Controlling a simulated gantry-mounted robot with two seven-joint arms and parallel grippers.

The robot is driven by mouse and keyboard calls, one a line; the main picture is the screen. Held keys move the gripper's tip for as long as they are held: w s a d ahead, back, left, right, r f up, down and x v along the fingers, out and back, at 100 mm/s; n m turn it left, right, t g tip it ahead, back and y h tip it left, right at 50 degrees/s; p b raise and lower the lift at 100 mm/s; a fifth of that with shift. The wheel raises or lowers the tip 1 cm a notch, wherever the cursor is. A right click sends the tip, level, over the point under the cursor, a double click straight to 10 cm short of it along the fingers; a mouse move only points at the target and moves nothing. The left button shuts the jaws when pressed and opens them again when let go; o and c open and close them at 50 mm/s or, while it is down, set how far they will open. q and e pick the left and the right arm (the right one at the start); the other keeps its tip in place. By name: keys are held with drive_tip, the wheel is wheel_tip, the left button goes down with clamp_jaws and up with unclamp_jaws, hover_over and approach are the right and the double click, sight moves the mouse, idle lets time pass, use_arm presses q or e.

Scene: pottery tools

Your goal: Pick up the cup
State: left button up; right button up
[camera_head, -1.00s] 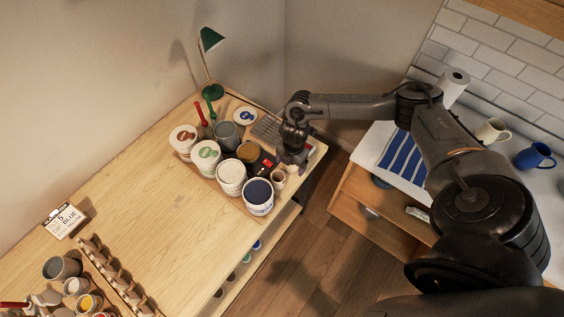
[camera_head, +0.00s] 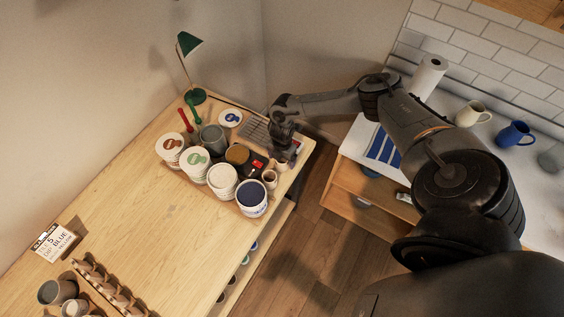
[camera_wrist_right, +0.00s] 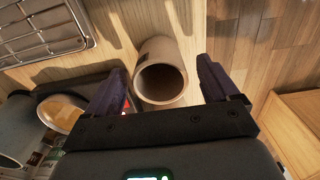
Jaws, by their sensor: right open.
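A small beige-brown cup (camera_wrist_right: 160,84) stands upright on the wooden table in the right wrist view, its round mouth facing the camera. My right gripper (camera_wrist_right: 162,80) is open, with one dark finger on each side of the cup; I see gaps between the fingers and the cup. In the head view my right gripper (camera_head: 284,152) is over the table's far right corner, and a small cup (camera_head: 281,166) shows just below it. Another small cup (camera_head: 270,180) stands nearer. My left gripper is not in view.
Large glaze tubs, such as a blue-topped one (camera_head: 252,197) and a white one (camera_head: 222,179), stand close by on the left. A wire rack (camera_wrist_right: 40,28) lies beside the cup. The table edge is close on the right. A counter with mugs (camera_head: 515,134) is farther right.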

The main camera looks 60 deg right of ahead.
drive_tip(key=shift+f, duration=1.25)
drive_tip(key=c, duration=1.2)
drive_tip(key=shift+r, duration=0.15)
